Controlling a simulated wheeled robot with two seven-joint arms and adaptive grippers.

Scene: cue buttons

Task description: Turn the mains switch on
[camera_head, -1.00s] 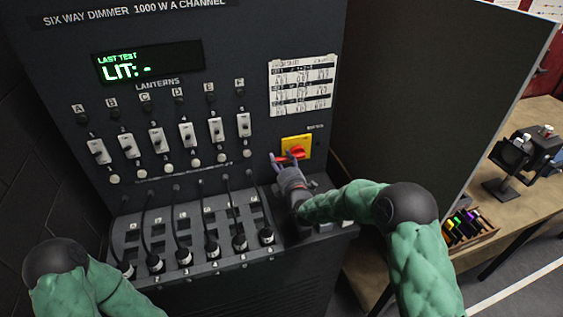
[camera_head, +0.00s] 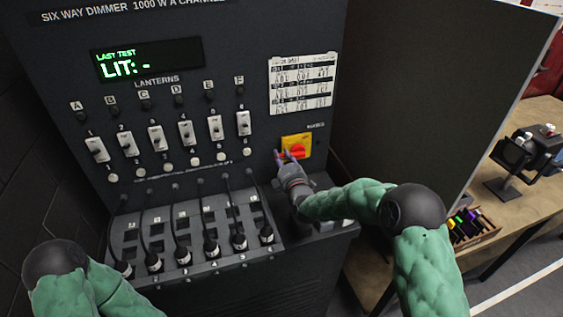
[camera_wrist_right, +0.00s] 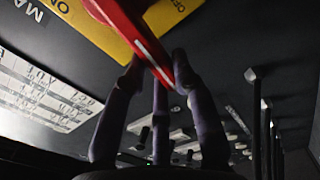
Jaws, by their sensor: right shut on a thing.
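The mains switch is a red rotary handle (camera_head: 299,151) on a yellow plate (camera_head: 303,139), at the right of the dimmer panel. My right gripper (camera_head: 284,156) is at the left side of the handle, its fingers pointing at the panel. In the right wrist view, the red handle (camera_wrist_right: 133,32) carries a white line and lies diagonally at the fingertips (camera_wrist_right: 160,65). The gripper is shut on it. Parts of ON and OFF lettering show on the yellow plate (camera_wrist_right: 165,14). My left arm shows at the lower left; its gripper is out of view.
The black panel holds several sliders (camera_head: 155,138) and a green display (camera_head: 148,60) reading "LIT: -". Cables run to plugs on a sloping patch bay (camera_head: 185,222). A white chart (camera_head: 302,84) is above the switch. A wooden table (camera_head: 540,180) stands at the right.

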